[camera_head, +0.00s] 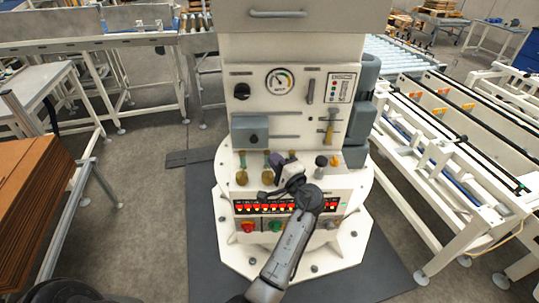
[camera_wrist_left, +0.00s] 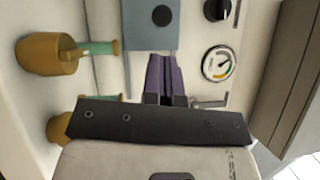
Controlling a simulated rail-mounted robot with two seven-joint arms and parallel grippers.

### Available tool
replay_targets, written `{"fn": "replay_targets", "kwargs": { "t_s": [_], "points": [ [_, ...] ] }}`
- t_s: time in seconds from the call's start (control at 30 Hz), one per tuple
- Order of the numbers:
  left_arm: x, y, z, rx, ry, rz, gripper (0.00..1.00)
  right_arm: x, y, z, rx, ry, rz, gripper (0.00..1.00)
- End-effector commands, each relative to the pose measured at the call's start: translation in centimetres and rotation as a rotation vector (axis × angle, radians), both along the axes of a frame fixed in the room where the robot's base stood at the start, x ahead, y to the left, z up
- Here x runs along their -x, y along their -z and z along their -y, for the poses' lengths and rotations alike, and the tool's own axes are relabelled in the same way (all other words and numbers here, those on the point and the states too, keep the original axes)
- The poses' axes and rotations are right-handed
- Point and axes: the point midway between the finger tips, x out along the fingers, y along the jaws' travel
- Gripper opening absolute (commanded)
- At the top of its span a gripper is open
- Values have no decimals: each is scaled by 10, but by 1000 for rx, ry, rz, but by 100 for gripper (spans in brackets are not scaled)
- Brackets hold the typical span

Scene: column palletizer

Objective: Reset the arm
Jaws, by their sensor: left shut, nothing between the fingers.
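My left gripper (camera_head: 276,159) is in front of the white column's control panel (camera_head: 300,125), just above its lower ledge. Its arm reaches up from the bottom of the head view and bends at a dark joint. In the left wrist view the purple fingers of the left gripper (camera_wrist_left: 160,58) are together, with nothing between them. They point toward the panel face, near a grey-blue box (camera_wrist_left: 152,28); I cannot tell whether they touch anything. The gripper partly hides the ledge and its controls in the head view. My right gripper is not in view.
A gauge (camera_head: 280,81), a black knob (camera_head: 242,91) and a yellow-handled lever (camera_head: 329,127) are on the panel. Brass-coloured fittings (camera_head: 241,178) and a row of red-lit switches (camera_head: 262,206) are near the gripper. Conveyors (camera_head: 450,150) stand to the right, brown boxes (camera_head: 30,190) to the left.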

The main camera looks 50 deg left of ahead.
Motion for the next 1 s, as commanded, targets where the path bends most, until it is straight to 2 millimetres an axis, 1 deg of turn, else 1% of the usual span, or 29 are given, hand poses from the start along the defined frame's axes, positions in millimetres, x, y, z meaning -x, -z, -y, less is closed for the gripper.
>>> {"fn": "replay_targets", "kwargs": {
  "t_s": [0.1, 0.3, 0.57, 0.7, 0.8, 0.9, 0.97, 1.0],
  "points": [
    [0, 2, 10, 1, -1, 0, 0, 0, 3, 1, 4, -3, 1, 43],
    [1, 3, 18, 0, -4, -1, 0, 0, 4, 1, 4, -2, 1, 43],
    [1, 3, 20, 0, -4, 6, 0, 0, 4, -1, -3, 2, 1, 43],
    [4, 5, 20, 15, -15, 93, 0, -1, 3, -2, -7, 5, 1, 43],
    [5, 25, 19, 151, -16, 240, 0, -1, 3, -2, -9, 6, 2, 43],
    [6, 37, 20, 332, -8, 420, 0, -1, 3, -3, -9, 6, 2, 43],
    [4, 40, 26, 452, 8, 538, 0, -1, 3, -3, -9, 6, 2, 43],
    [1, 39, 33, 533, 27, 615, 0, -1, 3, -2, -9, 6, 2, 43]
  ]
}}
